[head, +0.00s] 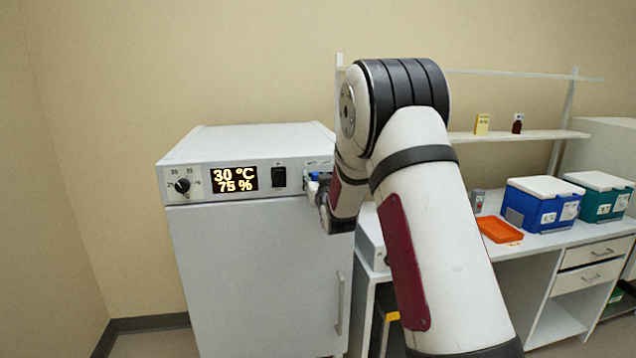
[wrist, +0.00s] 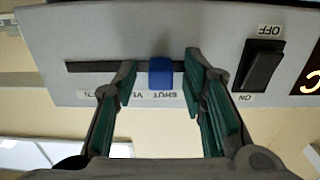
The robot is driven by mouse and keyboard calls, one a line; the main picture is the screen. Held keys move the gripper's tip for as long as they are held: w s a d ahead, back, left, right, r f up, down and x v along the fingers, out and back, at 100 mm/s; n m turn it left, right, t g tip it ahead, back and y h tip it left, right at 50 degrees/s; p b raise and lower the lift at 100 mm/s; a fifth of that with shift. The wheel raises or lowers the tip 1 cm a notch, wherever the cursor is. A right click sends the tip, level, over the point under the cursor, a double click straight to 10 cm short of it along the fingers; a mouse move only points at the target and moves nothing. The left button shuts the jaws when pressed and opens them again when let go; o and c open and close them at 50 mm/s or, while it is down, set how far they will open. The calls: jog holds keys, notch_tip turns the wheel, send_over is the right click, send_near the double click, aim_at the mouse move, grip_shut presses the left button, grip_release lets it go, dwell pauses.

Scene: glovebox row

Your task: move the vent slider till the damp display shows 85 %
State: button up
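The display (head: 234,180) on the white cabinet's front panel reads 30 °C and 75 %. The vent slider's blue knob (wrist: 160,76) sits in a dark horizontal slot in the wrist view, which shows the panel upside down. In the head view the knob (head: 314,176) is a small blue spot at the panel's right. My gripper (wrist: 159,69) is open, with one finger on each side of the knob. Gaps show on both sides, so neither finger is clearly touching it. The fingers partly cover the label below the slot. In the head view my arm hides the panel's right end.
A black rocker switch (wrist: 259,66) is beside the right finger in the wrist view. A round dial (head: 182,186) is at the panel's left. A bench (head: 545,240) at the right holds an orange tray (head: 499,230), a blue box (head: 541,207) and a teal box (head: 603,203).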

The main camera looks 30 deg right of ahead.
jog(key=v, duration=1.2)
jog(key=shift+r, duration=0.1)
jog(key=s+a+r+g+y, duration=0.2)
jog(key=s+a+r+g, duration=0.15)
jog(key=a, duration=0.25)
jog(key=s+a+n+g+y, duration=0.1)
jog(key=s+a, duration=0.3)
jog(key=s, duration=0.6)
jog(key=s+a+f+n+g+y+b, duration=0.1)
jog(key=s+a+g, duration=0.3)
jog(key=s, duration=0.6)
jog(key=s+a+f+n+g+y+b, duration=0.1)
jog(key=s+a+g, duration=0.2)
jog(key=s, duration=0.8)
jog(key=shift+a, duration=0.55)
dwell(2.5)
